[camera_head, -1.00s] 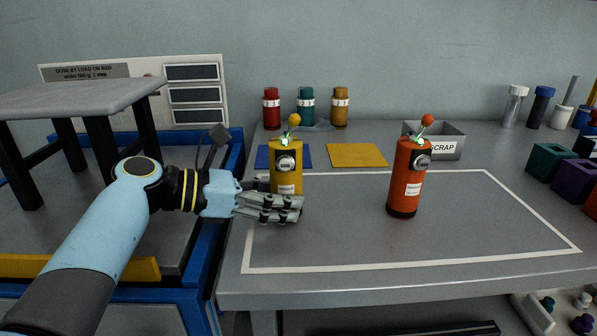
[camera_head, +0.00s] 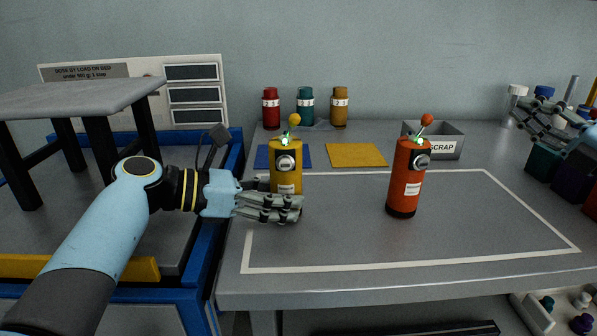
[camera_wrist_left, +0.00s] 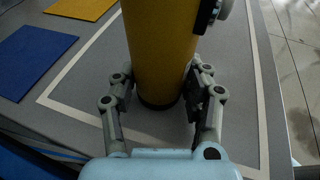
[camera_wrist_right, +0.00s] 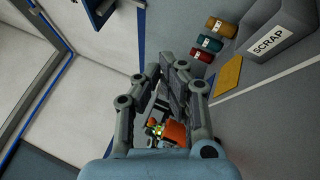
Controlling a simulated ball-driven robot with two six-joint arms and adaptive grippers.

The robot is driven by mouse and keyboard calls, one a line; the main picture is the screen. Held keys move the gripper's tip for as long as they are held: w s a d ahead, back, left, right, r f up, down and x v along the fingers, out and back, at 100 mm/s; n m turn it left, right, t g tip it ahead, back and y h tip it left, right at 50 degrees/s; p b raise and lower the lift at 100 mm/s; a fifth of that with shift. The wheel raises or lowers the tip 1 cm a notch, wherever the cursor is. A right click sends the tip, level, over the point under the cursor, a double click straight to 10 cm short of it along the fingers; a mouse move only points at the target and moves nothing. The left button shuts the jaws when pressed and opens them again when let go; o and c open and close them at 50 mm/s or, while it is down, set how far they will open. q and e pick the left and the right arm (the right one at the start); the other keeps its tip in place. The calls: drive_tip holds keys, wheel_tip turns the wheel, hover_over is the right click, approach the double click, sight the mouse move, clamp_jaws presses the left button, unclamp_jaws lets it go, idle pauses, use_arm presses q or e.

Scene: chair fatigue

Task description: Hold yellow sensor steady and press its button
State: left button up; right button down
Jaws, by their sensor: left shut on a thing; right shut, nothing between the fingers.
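The yellow sensor (camera_head: 286,170) stands upright on the bench inside the white outline, with a yellow ball on a short stalk on top, a green light and a round dial on its front. My left gripper (camera_head: 272,207) is shut around its lower body; the left wrist view shows a finger on each side of the yellow cylinder (camera_wrist_left: 160,50). My right gripper (camera_head: 540,122) is in the air at the far right, shut and empty. In the right wrist view its fingers (camera_wrist_right: 172,75) partly cover the orange sensor's top (camera_wrist_right: 175,132).
An orange sensor (camera_head: 405,180) stands upright to the right of the yellow one. Behind are blue and yellow mats (camera_head: 356,155), a SCRAP bin (camera_head: 448,146) and three bottles (camera_head: 306,106). Coloured blocks (camera_head: 573,180) stand at the right edge. The front bench area is clear.

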sight(285, 165)
drive_tip(key=s+a+n+g+y, duration=0.1)
drive_tip(key=s+a+g, duration=0.1)
drive_tip(key=a, duration=0.3)
drive_tip(key=s+a+f+n+g+y, duration=0.1)
drive_tip(key=s+a+y, duration=0.1)
drive_tip(key=a, duration=0.2)
drive_tip(key=s+a+f+n+g+y, duration=0.1)
drive_tip(key=a+g+y, duration=0.1)
drive_tip(key=a, duration=0.3)
drive_tip(key=shift+s+a+f+g, duration=0.2)
drive_tip(key=shift+s+a+g, duration=0.1)
drive_tip(key=shift+s+a, duration=0.1)
drive_tip(key=s+a+f+n+g, duration=0.1)
drive_tip(key=s+a+f+g, duration=0.1)
drive_tip(key=s+a+g, duration=0.2)
drive_tip(key=s+a+f+g, duration=0.2)
drive_tip(key=s+a, duration=0.3)
drive_tip(key=a, duration=0.5)
drive_tip(key=shift+a+n+g+y, duration=0.2)
drive_tip(key=shift+n+g+y, duration=0.2)
drive_tip(key=shift+g, duration=0.5)
drive_tip(key=shift+a+r, duration=0.1)
drive_tip(key=w+a, duration=0.6)
drive_tip(key=a, duration=0.3)
drive_tip(key=shift+w+a, duration=0.2)
drive_tip(key=shift+w, duration=0.05)
